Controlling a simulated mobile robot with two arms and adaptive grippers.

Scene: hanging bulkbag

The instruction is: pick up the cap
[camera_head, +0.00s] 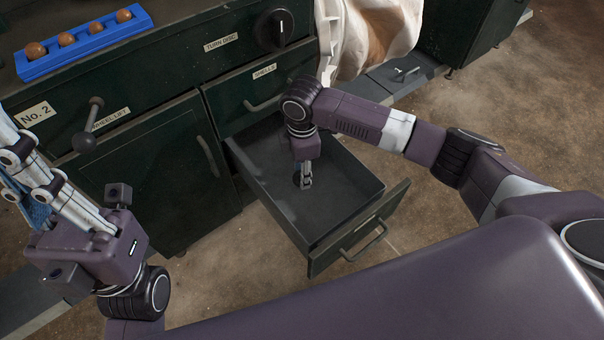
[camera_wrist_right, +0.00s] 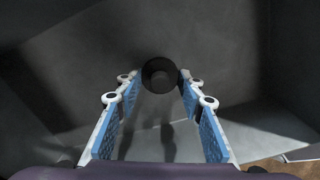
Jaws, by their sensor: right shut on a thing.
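The cap (camera_wrist_right: 160,74) is a small dark round piece with a hollow middle, seen in the right wrist view between the fingertips. My right gripper (camera_wrist_right: 158,84) reaches down into the open drawer and is shut on the cap, with a blue-padded finger at each side of it. In the head view my right gripper (camera_head: 305,182) is low inside the drawer (camera_head: 347,225). The cap is hard to make out there against the dark drawer floor. My left gripper (camera_head: 24,168) is at the left edge, away from the drawer, its fingers pointing up and partly cut off.
The drawer's walls stand close around my right gripper. A dark green cabinet (camera_head: 150,160) with a lever (camera_head: 88,122) and a knob (camera_head: 274,30) is behind. A blue rack (camera_head: 85,42) with several brown balls is on top. A white bag (camera_head: 370,40) hangs at the back.

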